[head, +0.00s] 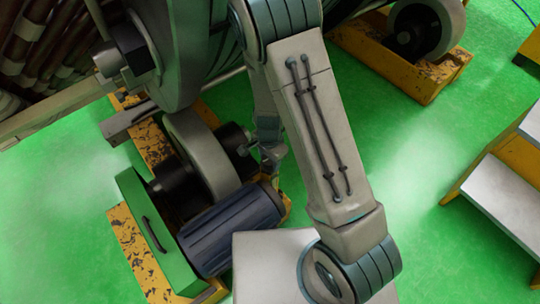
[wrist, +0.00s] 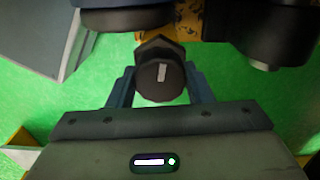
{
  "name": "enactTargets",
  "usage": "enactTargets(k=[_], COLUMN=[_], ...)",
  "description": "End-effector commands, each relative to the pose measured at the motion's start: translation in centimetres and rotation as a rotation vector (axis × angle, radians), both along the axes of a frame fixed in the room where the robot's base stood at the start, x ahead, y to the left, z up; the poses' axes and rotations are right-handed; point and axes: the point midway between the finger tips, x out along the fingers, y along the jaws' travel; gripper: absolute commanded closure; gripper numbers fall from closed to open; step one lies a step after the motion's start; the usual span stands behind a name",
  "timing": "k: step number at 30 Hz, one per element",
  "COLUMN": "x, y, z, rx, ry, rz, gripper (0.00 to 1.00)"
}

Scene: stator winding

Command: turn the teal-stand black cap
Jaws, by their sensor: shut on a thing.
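The black cap (wrist: 160,82) is a dark knob with a white mark on its face. In the wrist view it sits between the two blue-grey fingers of my gripper (wrist: 160,88), which is shut on it. The white mark points nearly straight up, with a slight tilt. In the head view my gripper (head: 268,150) is low beside the roller unit, to the right of its grey wheel, and the cap is hard to make out there. I cannot pick out a teal stand for certain.
The grey roller wheel (head: 202,155), dark blue ribbed motor (head: 230,228) and green plate (head: 142,230) crowd the left of my gripper. The large stator (head: 165,50) rises above. Another yellow roller base (head: 390,65) stands upper right.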

Motion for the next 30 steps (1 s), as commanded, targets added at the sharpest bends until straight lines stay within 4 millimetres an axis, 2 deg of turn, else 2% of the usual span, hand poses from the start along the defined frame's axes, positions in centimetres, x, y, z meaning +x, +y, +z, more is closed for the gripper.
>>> enactTargets(k=[18, 19, 21, 30], x=[0.19, 0.19, 0.16, 0.10], y=[0.13, 0.13, 0.12, 0.02], z=[0.07, 0.07, 0.06, 0.26], rx=[0.001, 0.001, 0.002, 0.001], ry=[-0.005, -0.005, -0.004, -0.003], rz=[-0.039, -0.038, -0.038, -0.040], gripper=[0.77, 0.46, 0.32, 0.32])
